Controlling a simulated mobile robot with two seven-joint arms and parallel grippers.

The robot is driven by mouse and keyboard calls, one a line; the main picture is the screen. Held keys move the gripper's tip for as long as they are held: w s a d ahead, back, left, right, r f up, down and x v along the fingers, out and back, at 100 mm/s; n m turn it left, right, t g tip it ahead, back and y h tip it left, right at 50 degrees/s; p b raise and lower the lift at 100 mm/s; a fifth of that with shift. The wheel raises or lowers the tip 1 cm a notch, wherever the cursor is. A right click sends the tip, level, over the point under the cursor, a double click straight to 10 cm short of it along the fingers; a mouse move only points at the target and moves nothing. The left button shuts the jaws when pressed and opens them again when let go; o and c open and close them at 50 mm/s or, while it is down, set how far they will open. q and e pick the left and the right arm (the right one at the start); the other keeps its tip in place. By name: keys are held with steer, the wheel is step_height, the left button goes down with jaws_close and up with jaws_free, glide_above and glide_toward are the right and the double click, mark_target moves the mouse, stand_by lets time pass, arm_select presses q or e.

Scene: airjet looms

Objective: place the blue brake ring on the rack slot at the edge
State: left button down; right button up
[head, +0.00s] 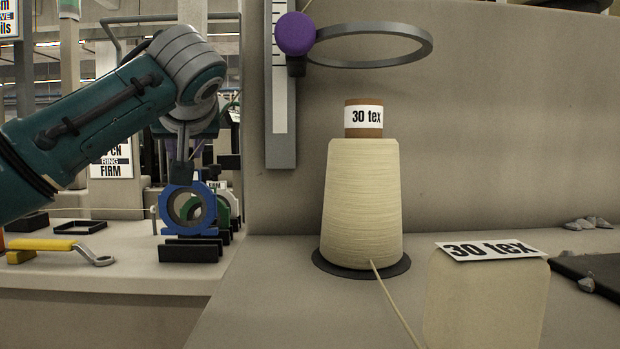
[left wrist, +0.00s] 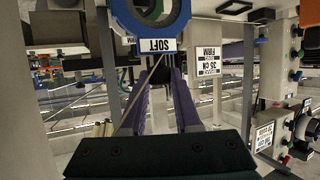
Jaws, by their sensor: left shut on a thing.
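The blue brake ring (head: 165,207) hangs upright below my left gripper (head: 182,172). My left gripper is shut on the ring's top tab. The ring's lower edge is right over the near black rack slot (head: 192,251) at the edge of the ledge; I cannot tell whether it touches. In the left wrist view the ring (left wrist: 183,18) is at the top, with a white "SOFT" tag (left wrist: 158,45), beyond the purple fingers (left wrist: 160,62). A green ring (head: 223,212) stands behind, partly hidden by the blue one. My right gripper is out of view.
A yellow-handled wrench (head: 50,245) lies left of the rack, near a black open frame (head: 80,227). A cream yarn cone (head: 362,205) stands to the right, under a grey hoop (head: 425,45). A beige wall panel (head: 258,190) rises just right of the rack.

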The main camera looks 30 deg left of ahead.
arm_select(q)
steer(key=shift+f+b, duration=0.45)
steer(key=shift+f, duration=1.6)
steer(key=c, duration=0.6)
jaws_free()
steer(key=shift+f, duration=0.1)
steer(key=p+v, duration=0.2)
steer(key=v, duration=1)
